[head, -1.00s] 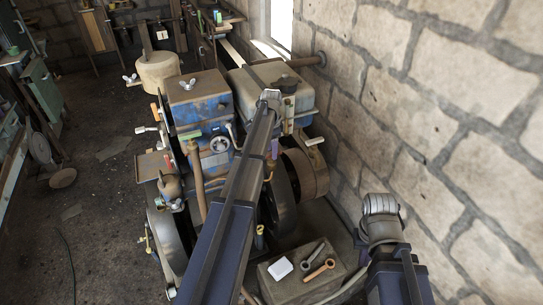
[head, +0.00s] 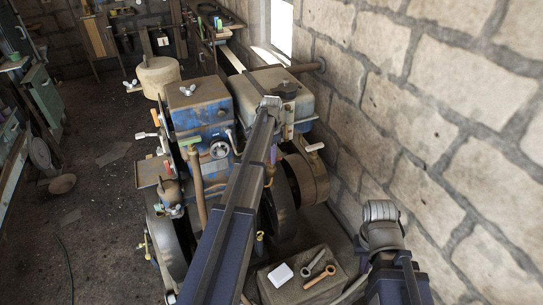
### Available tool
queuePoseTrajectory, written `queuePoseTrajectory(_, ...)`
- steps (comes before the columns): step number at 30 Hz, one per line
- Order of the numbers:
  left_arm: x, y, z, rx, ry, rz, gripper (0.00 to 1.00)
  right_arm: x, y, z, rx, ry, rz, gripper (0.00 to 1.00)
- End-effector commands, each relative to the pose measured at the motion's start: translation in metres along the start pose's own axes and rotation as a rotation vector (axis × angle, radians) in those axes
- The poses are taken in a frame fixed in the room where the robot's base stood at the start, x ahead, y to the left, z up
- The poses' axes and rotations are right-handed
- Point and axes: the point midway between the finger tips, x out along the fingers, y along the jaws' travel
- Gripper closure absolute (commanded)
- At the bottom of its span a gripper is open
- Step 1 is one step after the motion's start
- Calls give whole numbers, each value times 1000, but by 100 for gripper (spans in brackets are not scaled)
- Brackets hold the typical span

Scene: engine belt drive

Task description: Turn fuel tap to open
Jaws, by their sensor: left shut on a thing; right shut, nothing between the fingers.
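The blue engine (head: 205,118) stands at the centre, with a grey tank (head: 290,82) on its right. My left arm reaches up across the engine to a grey joint beside the tank. A dark part of my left gripper (head: 273,154) shows just right of the arm link. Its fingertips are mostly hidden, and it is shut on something. A small brass piece (head: 270,180) below it looks like the fuel tap, but the arm covers much of it, and I cannot see its position. My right arm is folded at the lower right; its gripper is out of view.
A grey block (head: 330,257) in front of the engine carries a white piece (head: 280,274) and two small tools. A large flywheel (head: 282,205) lies close to my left arm. The stone wall (head: 460,150) bounds the right. Floor at left is mostly clear.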

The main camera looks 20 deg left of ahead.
Motion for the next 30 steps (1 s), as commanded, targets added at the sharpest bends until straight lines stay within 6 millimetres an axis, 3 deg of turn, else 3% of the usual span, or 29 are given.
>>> queuePoseTrajectory(14, 0, 0, 0, -90, 0, 0, 100, 0, 0, 0, 0, 0, 0, 100)
queuePoseTrajectory(30, 0, 0, 0, -571, 0, -1, 100, 0, 0, 0, 0, 0, 0, 100)
